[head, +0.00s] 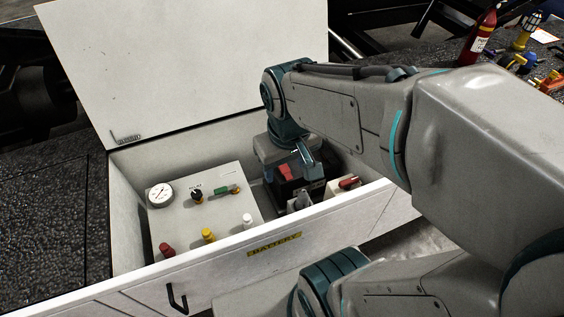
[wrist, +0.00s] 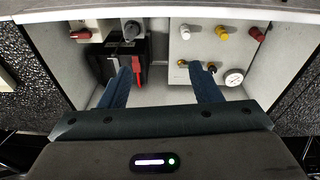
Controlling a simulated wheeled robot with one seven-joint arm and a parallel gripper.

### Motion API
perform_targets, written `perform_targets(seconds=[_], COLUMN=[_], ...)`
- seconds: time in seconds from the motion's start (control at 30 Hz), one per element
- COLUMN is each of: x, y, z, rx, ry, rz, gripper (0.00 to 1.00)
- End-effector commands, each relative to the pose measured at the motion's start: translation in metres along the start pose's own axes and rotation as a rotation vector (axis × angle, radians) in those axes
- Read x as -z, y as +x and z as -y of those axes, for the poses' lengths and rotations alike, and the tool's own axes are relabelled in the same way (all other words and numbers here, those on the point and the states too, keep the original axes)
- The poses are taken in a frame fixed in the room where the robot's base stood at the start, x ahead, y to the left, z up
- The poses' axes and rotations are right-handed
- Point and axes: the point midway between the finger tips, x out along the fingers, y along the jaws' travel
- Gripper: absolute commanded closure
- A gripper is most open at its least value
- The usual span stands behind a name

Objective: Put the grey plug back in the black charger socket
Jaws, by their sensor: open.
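My gripper (head: 306,160) is inside the open battery box, above a black block; its fingers are apart and empty. In the wrist view the gripper (wrist: 160,72) has its left finger near the black block and its right finger over the panel side. A grey upright piece (head: 301,203), perhaps the grey plug, stands near the box's front wall. In the wrist view a grey round-topped part (wrist: 131,29) sits there on a pale square base. I cannot tell whether it is seated in the black socket, which I cannot pick out clearly.
The black block (head: 287,190) carries a red piece (wrist: 137,69). A red lever (head: 349,182) is beside it. A panel (head: 228,214) with a gauge (head: 160,195) and several knobs fills the left side. The front wall (head: 330,232) and raised lid (head: 190,65) bound the space.

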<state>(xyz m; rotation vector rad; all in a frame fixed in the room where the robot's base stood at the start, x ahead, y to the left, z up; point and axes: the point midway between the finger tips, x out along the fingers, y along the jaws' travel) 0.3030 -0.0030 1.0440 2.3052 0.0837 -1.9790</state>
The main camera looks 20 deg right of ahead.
Motion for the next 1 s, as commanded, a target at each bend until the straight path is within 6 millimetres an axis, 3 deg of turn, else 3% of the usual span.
perform_targets(seconds=[0.03, 0.7, 1.0], x=[0.004, 0.049, 0.069], y=[0.021, 0.228, 0.3], z=[0.001, -0.001, 0.0], rx=[-0.008, -0.332, -0.565], ry=[-0.051, -0.81, -1.104], rz=[0.052, 0.736, 1.019], gripper=[0.43, 0.43, 0.43])
